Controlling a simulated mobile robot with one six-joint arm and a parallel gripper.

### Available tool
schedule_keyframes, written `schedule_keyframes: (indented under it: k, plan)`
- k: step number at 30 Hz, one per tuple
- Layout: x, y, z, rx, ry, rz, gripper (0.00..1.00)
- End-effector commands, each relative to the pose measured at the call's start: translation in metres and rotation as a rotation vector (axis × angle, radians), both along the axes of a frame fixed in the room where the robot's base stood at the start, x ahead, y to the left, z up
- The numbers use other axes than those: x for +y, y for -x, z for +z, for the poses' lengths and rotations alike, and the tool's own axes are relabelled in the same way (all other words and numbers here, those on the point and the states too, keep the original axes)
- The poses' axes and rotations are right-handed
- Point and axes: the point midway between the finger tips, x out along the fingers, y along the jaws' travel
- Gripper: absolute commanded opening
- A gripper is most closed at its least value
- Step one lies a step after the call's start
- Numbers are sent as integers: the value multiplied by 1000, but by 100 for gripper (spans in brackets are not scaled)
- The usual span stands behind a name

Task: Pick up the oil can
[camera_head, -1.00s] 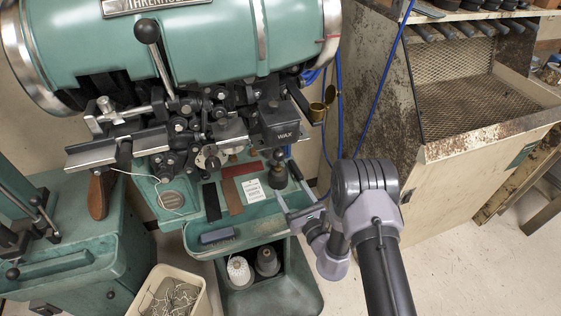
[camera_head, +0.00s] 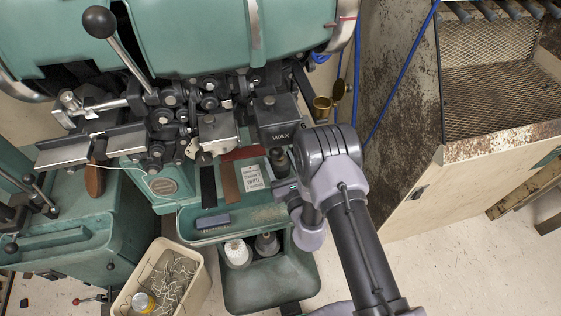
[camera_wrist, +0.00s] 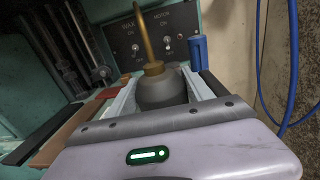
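The oil can has a dark grey body (camera_wrist: 162,92) and a brass spout, and stands upright in the wrist view. In the head view the dark can (camera_head: 279,162) stands at the right end of the green machine tray (camera_head: 262,215), partly covered by my arm. My gripper (camera_wrist: 160,84) is at the can, with one finger on each side of its body. The fingers are spread; I see no clear grip on the can. In the head view my gripper (camera_head: 288,187) is just in front of the can, mostly hidden by my wrist.
A panel with switches (camera_wrist: 157,38) and a blue-handled tool (camera_wrist: 198,53) stand behind the can.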

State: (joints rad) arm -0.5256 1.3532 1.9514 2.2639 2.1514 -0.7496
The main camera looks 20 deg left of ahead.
Motion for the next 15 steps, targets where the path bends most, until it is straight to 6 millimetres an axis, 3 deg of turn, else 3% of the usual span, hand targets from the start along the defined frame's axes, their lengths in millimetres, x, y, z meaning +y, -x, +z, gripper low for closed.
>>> schedule_keyframes:
  k: [1,4,11,15]
  plan:
    - [0,0,0,0,0,0,45]
    - [0,0,0,0,0,1,25]
    - [0,0,1,0,0,1,24]
    - [0,0,11,-1,-1,1,24]
